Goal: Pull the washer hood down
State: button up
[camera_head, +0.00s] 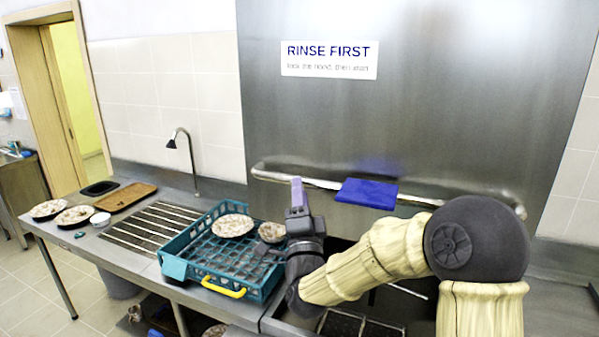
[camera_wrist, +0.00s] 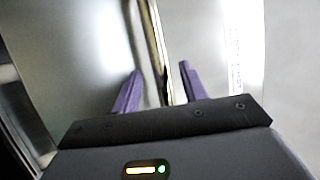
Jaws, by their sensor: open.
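The washer hood (camera_head: 400,120) is a large brushed-steel panel, raised, with a long metal handle bar (camera_head: 462,195) across its lower edge. A blue pad (camera_head: 367,193) sits on the bar's middle. My gripper (camera_head: 297,184) is at the bar's left part, left of the blue pad, with its purple fingers pointing up. In the wrist view my gripper (camera_wrist: 160,69) is open, and the bar (camera_wrist: 157,45) runs between its two fingers with gaps on both sides. I cannot tell how deep the bar sits between them.
A teal dish rack (camera_head: 258,292) with a yellow handle holds dirty dishes just left of my arm. A tap (camera_head: 186,150), a brown tray (camera_head: 126,196) and dirty plates (camera_head: 75,215) are on the steel counter farther left. A "RINSE FIRST" sign (camera_head: 329,60) is on the hood.

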jog(key=shift+p+x, duration=0.7)
jog(key=shift+x, duration=1.2)
grip_shut()
jog(key=shift+f, duration=0.1)
notch_tip(320, 180, down, 43)
jog(key=b, duration=4.6)
jog(key=shift+r+b, duration=0.2)
jog(key=shift+b, duration=0.1)
